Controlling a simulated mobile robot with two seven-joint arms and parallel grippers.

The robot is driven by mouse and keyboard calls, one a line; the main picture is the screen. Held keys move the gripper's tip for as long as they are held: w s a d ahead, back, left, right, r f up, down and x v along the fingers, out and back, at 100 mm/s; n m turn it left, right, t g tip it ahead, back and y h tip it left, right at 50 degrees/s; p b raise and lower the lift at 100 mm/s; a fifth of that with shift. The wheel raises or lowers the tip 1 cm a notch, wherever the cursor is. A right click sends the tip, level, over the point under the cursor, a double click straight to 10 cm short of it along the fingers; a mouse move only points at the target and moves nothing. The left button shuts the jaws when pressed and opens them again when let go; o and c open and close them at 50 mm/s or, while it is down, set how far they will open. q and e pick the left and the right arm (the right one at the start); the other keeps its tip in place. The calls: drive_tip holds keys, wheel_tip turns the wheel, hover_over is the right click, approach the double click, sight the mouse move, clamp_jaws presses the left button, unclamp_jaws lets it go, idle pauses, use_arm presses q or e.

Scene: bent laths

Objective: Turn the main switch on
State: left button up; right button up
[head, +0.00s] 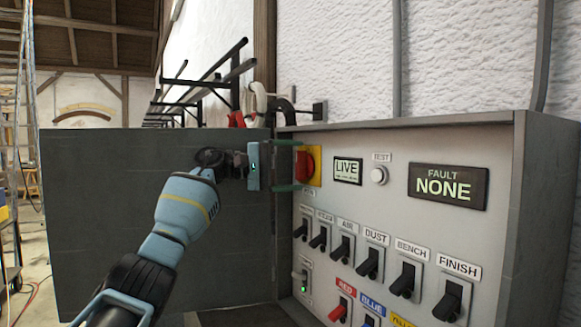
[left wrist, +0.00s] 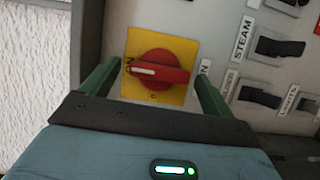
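The main switch is a red rotary knob (head: 304,165) on a yellow plate at the panel's upper left. In the left wrist view the knob (left wrist: 160,72) lies crosswise. Its white mark points left, towards dark lettering on the plate that seems to read ON. The display (head: 348,170) beside it reads LIVE. My left gripper (head: 297,165) is open, its green fingers on either side of the knob. In the left wrist view the gripper (left wrist: 159,72) shows gaps between fingers and knob. My right gripper is not in view.
Right of the knob are a test button (head: 379,175) and a fault display (head: 448,186) reading NONE. Rows of black switches (head: 407,279) with labels sit below. The dark cabinet door (head: 95,215) stands open at the left, behind my left arm.

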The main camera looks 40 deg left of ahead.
use_arm(q)
drive_tip(key=b+v, duration=0.1)
drive_tip(key=v, duration=0.7)
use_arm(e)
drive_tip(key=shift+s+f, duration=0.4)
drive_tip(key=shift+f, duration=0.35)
use_arm(q)
drive_tip(key=shift+d, duration=0.1)
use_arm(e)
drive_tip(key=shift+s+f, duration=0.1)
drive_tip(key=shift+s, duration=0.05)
